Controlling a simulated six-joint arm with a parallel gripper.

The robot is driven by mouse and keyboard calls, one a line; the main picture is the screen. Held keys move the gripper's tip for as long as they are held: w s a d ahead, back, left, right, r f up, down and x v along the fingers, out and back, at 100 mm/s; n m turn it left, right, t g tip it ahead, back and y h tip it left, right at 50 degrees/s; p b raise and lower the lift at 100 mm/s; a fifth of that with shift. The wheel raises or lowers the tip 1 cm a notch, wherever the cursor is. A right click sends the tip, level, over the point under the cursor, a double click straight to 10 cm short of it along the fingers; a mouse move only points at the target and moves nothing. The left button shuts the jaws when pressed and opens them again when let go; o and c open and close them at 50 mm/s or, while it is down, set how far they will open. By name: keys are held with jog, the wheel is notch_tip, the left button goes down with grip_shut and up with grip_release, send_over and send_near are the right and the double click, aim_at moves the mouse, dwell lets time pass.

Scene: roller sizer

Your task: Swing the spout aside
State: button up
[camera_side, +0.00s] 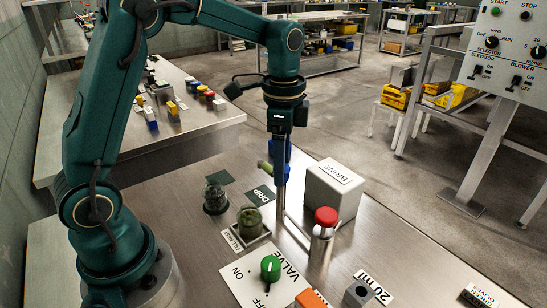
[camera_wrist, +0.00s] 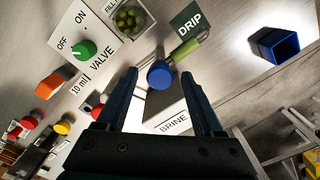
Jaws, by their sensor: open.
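The spout is a short metal tube with a green end (camera_wrist: 186,49) and a round blue cap (camera_wrist: 160,75), in the wrist view. Its green end points toward the dark DRIP mat (camera_wrist: 187,18). In the side view the green end (camera_side: 263,165) shows just left of my fingers. My gripper (camera_side: 281,183) points down and is open. In the wrist view the blue cap shows between its fingertips; whether they touch it, I cannot tell. The white BRINE box (camera_side: 332,192) stands right of the gripper. The lower spout is largely hidden in the side view.
A red knob (camera_side: 326,216) on a metal cylinder stands in front of the box. A jar of green pieces (camera_side: 250,221) and an empty-looking glass jar (camera_side: 215,198) stand to the left. The valve plate with a green knob (camera_side: 271,267) is in front. A blue bin (camera_wrist: 274,44) is upper right.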

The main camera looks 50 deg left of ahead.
jog(key=shift+r, duration=2.45)
jog(key=shift+r, duration=0.2)
jog(key=s+d+r+n+t, duration=0.25)
jog(key=s+r, duration=0.25)
jog(key=s, duration=0.3)
jog(key=s+f+n+t, duration=0.3)
jog(key=s+f+n, duration=0.2)
jog(key=s+n, duration=0.1)
jog(key=shift+d+f+n, duration=0.25)
jog(key=shift+f+n, duration=0.05)
jog(key=shift+n, duration=0.05)
jog(key=shift+s, duration=0.1)
